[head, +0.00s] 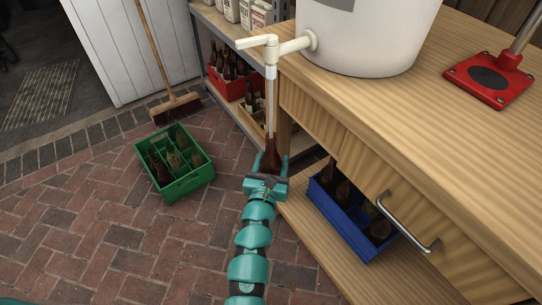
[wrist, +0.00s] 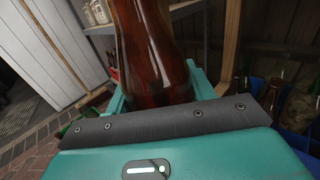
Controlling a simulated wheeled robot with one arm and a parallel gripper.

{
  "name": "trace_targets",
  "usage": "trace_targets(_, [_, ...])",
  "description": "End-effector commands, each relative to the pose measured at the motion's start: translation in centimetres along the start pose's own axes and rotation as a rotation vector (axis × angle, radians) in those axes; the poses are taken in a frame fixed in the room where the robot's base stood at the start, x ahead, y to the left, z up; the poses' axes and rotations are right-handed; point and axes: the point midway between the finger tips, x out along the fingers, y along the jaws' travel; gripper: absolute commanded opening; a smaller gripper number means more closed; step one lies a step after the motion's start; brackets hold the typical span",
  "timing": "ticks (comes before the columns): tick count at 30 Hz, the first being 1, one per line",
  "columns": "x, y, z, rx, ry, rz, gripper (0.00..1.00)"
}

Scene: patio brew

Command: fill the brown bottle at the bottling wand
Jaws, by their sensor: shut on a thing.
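My gripper (head: 270,167) is shut on the brown bottle (head: 271,154) and holds it upright off the ground. The bottle's body fills the upper middle of the wrist view (wrist: 153,45), between my fingers. The bottling wand (head: 271,105) is a clear tube hanging from the cream tap (head: 271,48) of the white bucket (head: 368,30). The bottle is directly under the wand, and the wand's lower end meets or enters the bottle's neck; I cannot tell how deep. The liquid level inside the dark glass cannot be made out.
A green crate (head: 188,189) with bottles stands on the brick floor at left. A blue crate (head: 350,232) with bottles sits on the bench's lower shelf. A red crate (head: 234,90) is on the rack behind. A red capper (head: 488,81) stands on the bench top. A broom (head: 176,105) leans at back left.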

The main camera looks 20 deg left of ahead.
Motion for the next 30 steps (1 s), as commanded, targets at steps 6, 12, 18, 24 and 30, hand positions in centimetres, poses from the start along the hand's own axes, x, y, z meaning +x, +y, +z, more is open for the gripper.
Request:
trace_targets(6, [0.0, 0.0, -1.2, 0.0, -0.001, 0.0, 0.24])
trace_targets(12, [0.0, 0.0, -2.2, -0.001, -0.001, 0.0, 0.24])
trace_targets(18, [0.0, 0.0, -3.1, -0.002, -0.001, 0.0, 0.24])
trace_targets(24, [0.0, 0.0, -4.1, -0.001, -0.001, 0.0, 0.24])
trace_targets(30, [0.0, 0.0, -5.0, -0.001, -0.001, 0.0, 0.24])
